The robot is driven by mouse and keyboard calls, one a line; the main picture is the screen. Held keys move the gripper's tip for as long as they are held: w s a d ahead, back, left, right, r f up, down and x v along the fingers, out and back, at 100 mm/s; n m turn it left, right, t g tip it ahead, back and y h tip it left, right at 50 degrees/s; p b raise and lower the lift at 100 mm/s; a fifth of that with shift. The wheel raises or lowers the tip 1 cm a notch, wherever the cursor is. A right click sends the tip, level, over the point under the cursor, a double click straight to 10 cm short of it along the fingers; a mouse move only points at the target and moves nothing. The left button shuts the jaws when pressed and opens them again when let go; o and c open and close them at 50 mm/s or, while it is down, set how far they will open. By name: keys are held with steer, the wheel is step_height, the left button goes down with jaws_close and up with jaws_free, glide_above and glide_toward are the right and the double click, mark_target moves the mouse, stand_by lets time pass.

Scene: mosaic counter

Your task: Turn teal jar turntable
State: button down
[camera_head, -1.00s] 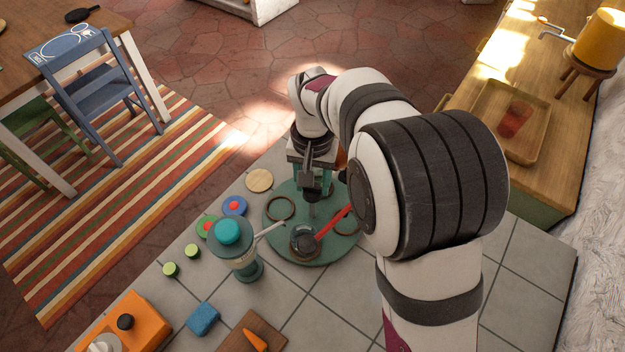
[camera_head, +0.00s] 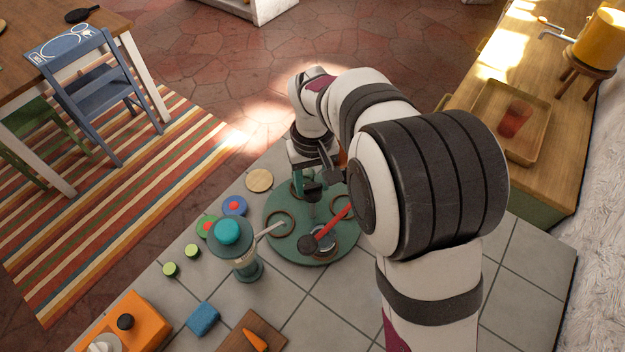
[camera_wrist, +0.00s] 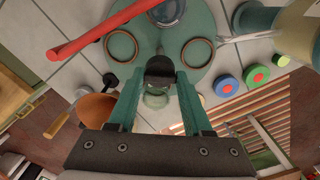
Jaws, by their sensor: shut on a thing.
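The teal turntable (camera_head: 290,248) is a round disc on the tiled counter, with brown rings (camera_head: 281,222) on it. My gripper (camera_head: 312,187) is over its far part. In the wrist view, my gripper's teal fingers (camera_wrist: 158,78) are closed around a dark knob (camera_wrist: 160,68). A clear greenish rounded glass thing (camera_wrist: 155,99) shows between the fingers; whether it joins the knob I cannot tell. Another glass jar (camera_wrist: 168,10) stands on the disc's near part. A red rod (camera_head: 335,225) with a dark end slants over the disc. My arm hides the right edge.
A blue sponge (camera_head: 203,318) and an orange appliance (camera_head: 140,325) are nearer. Bare tiles lie nearer right.

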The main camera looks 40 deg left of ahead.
steer(key=shift+n, duration=3.9)
steer(key=shift+c, duration=1.6)
jaws_free()
step_height(320, 180, up, 16)
